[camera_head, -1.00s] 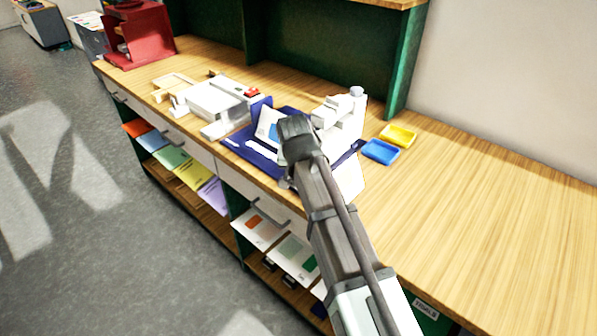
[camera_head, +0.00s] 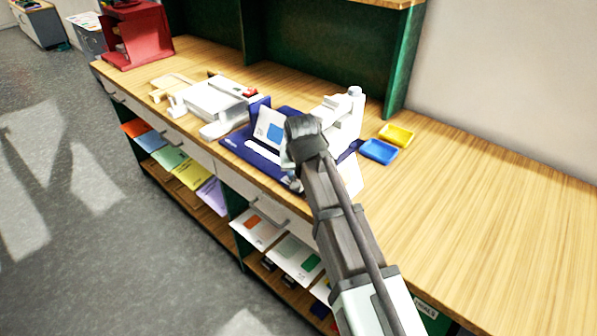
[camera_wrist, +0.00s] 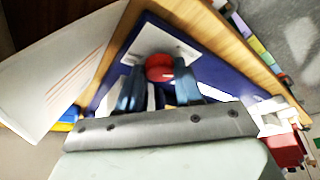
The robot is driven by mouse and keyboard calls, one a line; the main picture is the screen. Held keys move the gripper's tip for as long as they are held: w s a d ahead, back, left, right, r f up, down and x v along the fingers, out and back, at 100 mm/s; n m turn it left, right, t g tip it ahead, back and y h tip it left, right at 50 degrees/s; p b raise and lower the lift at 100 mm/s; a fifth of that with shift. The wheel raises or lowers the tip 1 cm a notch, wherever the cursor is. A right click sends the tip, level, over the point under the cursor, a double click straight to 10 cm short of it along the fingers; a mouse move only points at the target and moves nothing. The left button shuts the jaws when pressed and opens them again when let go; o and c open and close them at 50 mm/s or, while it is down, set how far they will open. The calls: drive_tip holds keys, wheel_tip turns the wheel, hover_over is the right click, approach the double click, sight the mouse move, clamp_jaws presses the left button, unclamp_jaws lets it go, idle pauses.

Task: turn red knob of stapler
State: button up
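The red knob (camera_wrist: 160,67) shows in the wrist view, between and just beyond my two blue fingertips. My gripper (camera_wrist: 160,80) has its fingers apart, one on each side of the knob; I cannot tell whether either touches it. In the head view, the white stapler (camera_head: 346,112) stands on the bench behind my wrist, which covers part of it. My gripper's fingers and the knob are hidden there behind the wrist and arm.
A dark blue mat (camera_head: 240,147) with a card (camera_head: 268,128) lies under my wrist. A white machine with a red part (camera_head: 214,102) stands left. Blue (camera_head: 378,151) and yellow (camera_head: 398,134) trays sit right. The bench's right side (camera_head: 480,200) is clear.

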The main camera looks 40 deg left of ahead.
drive_tip(key=o, duration=0.4)
drive_tip(key=v, duration=1.4)
drive_tip(key=shift+f, duration=0.1)
idle(0.4)
